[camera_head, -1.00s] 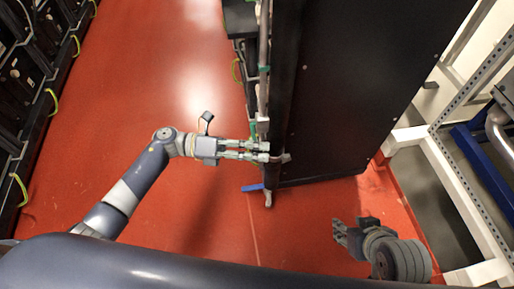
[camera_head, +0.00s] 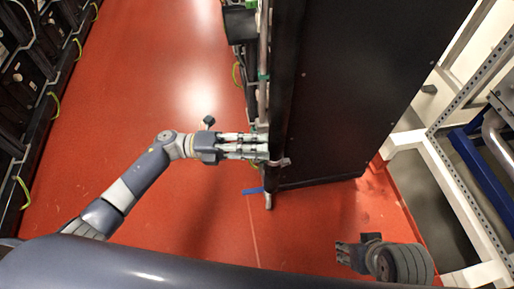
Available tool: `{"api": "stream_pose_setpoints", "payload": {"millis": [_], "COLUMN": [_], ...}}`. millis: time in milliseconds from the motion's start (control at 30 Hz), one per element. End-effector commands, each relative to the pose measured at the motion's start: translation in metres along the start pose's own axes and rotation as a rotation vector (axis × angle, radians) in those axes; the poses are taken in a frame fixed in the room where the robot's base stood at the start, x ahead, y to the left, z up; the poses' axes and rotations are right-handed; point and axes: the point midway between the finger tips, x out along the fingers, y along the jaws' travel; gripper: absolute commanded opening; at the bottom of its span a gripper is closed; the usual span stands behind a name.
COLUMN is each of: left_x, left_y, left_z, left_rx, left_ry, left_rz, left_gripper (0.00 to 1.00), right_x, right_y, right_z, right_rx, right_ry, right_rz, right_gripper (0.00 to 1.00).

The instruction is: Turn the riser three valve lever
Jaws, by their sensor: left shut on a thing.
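A thin riser pipe (camera_head: 263,62) with green bands runs down the left edge of a tall black cabinet (camera_head: 350,90). My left gripper (camera_head: 266,146) reaches in from the left and is shut at the pipe, on what looks like the valve lever. Its fingers hide most of that lever. A grey fitting (camera_head: 284,162) shows just past the fingertips. A blue lever (camera_head: 252,190) sticks out leftward lower down, apart from the gripper. My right gripper (camera_head: 342,251) hangs low at the right, away from the pipe; its jaw opening is unclear.
The red floor (camera_head: 160,80) is a clear aisle on the left. Black battery racks (camera_head: 25,90) with green cables line the far left. A white metal frame (camera_head: 455,180) with a blue beam (camera_head: 483,170) stands at the right.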

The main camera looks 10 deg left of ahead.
Motion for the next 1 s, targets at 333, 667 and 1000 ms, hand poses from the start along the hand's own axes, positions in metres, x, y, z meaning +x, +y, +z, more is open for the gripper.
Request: {"api": "stream_pose_setpoints", "payload": {"millis": [333, 667, 1000], "left_x": [-0.0019, -0.0024, -0.0024], "left_y": [-0.0174, -0.019, -0.0186], "left_z": [0.0179, 0.0205, 0.0203], "left_rx": [-0.145, -0.184, -0.184], "left_ry": [-0.043, -0.051, -0.05], "left_rz": [-0.045, -0.055, -0.054], "left_gripper": [0.0, 0.0, 0.43], "right_x": [-0.0085, -0.0069, -0.0058], "right_y": [0.0004, 0.0004, 0.0003], "right_z": [-0.003, -0.0034, -0.0033], "right_rx": [0.0, 0.0, 0.0], "right_ry": [0.001, 0.002, 0.001], "right_rz": [0.0, 0.0, 0.0], "right_gripper": [0.4, 0.4, 0.4]}}
